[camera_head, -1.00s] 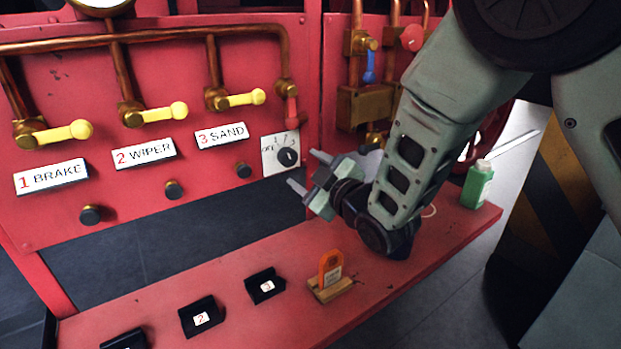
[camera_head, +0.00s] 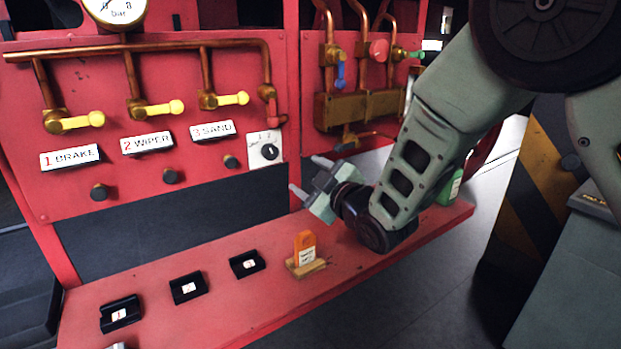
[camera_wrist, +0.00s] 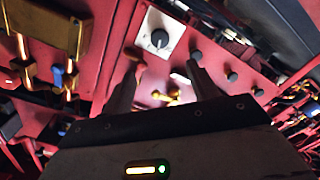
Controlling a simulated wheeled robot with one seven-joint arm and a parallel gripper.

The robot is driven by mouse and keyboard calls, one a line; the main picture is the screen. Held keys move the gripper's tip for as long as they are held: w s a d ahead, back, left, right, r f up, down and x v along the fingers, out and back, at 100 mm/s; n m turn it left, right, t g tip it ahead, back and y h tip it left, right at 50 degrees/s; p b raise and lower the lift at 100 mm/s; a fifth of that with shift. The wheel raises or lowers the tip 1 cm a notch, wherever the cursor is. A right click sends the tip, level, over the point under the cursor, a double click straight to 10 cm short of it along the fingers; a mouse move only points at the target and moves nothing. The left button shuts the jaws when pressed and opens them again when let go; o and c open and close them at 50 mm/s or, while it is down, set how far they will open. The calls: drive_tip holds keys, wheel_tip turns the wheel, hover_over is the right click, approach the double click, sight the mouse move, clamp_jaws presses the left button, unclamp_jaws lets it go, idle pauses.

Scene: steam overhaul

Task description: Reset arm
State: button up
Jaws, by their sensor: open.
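My gripper (camera_head: 308,176) is open and empty. It hangs over the red shelf in the head view, in front of the red panel and a little below the white plate with the black rotary knob (camera_head: 269,152). In the wrist view, my gripper's two dark fingers (camera_wrist: 160,88) stand apart with nothing between them. They point at the red panel, where the white knob plate (camera_wrist: 160,38) shows above them. My arm reaches in from the upper right of the head view.
The red shelf (camera_head: 235,305) carries black holders numbered 1 (camera_head: 121,314), 2 (camera_head: 188,287) and 3 (camera_head: 247,263). An orange tag (camera_head: 305,246) stands in a wooden base. A green bottle (camera_head: 455,186) is partly behind my arm. Yellow-handled valves (camera_head: 163,108) line the panel.

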drive_tip(key=s+d+f+m+g+h, duration=0.1)
drive_tip(key=s+d+m+g+h, duration=0.1)
drive_tip(key=s, duration=1)
drive_tip(key=s+d+f+m+g+h, duration=0.2)
drive_tip(key=s+d+g, duration=0.5)
drive_tip(key=s, duration=0.5)
drive_tip(key=s+d+f+m+g+h, duration=0.1)
drive_tip(key=s+d+m+g+h, duration=0.2)
drive_tip(key=s, duration=0.9)
drive_tip(key=d+g+h, duration=0.2)
drive_tip(key=d, duration=0.1)
drive_tip(key=shift+s+d+f+m+h, duration=0.3)
drive_tip(key=shift+s+f+m+h, duration=0.05)
drive_tip(key=shift+s+m+h, duration=0.05)
drive_tip(key=shift+a, duration=0.1)
